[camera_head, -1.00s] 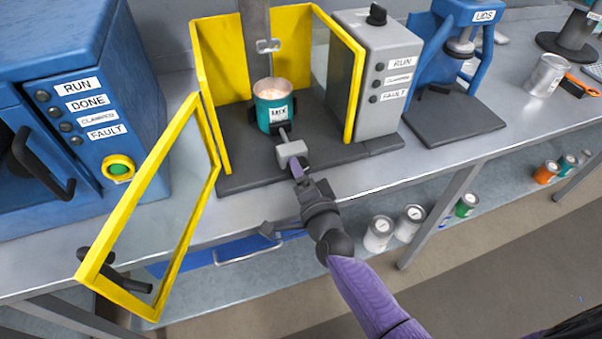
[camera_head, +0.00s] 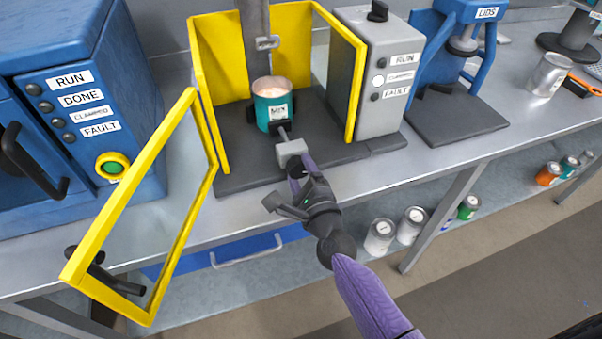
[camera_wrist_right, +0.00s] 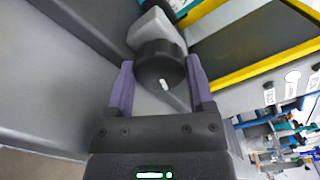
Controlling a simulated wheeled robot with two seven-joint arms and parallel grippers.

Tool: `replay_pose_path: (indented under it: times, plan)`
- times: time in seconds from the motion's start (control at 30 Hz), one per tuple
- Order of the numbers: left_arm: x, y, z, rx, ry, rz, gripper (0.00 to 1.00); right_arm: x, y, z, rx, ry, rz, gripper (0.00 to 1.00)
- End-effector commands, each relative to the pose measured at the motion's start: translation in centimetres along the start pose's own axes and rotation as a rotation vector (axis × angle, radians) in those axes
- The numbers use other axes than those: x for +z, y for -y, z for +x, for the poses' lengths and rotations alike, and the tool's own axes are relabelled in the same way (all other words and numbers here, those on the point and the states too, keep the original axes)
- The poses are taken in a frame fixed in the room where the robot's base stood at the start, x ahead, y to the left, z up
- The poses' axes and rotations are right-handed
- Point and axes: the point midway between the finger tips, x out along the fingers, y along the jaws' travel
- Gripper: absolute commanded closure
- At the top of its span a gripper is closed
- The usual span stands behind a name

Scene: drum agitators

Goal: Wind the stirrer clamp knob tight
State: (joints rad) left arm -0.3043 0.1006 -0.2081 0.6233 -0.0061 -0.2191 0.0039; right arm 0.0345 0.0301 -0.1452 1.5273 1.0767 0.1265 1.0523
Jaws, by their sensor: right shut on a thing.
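The black clamp knob (camera_wrist_right: 158,62) sits between the two purple fingers of my right gripper (camera_wrist_right: 160,86) in the wrist view, with a short white mark on its face. My right gripper (camera_head: 297,168) is shut on the knob at the front of the grey clamp block (camera_head: 291,153). In the head view my gripper mostly hides the knob. Behind the block, a teal can (camera_head: 272,112) with a pinkish content stands upright on the dark stirrer base (camera_head: 232,178). The CLAMPED lamp (camera_head: 379,79) on the grey control box (camera_head: 385,50) is lit white. My left gripper is out of view.
The yellow-framed guard door (camera_head: 195,225) stands open at the front left. Yellow guard panels (camera_head: 345,75) flank the can. A blue machine (camera_head: 60,60) stands left, a blue lid press (camera_head: 470,25) right. The bench front before the stirrer is clear.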

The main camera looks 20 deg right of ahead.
Motion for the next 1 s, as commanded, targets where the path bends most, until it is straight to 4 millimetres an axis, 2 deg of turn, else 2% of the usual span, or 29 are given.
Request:
replay_pose_path:
  times: [0.4, 0.97, 1.0]
  plan:
    - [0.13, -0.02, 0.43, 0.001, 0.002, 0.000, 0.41, -0.10, -0.15, -0.06, 0.003, -0.003, 0.171, 0.91]
    - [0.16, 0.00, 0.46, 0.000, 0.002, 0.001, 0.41, -0.09, -0.16, -0.06, 0.004, -0.003, 0.193, 0.91]
    - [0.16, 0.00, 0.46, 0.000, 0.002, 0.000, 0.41, -0.10, -0.17, -0.07, 0.004, -0.003, 0.193, 0.24]
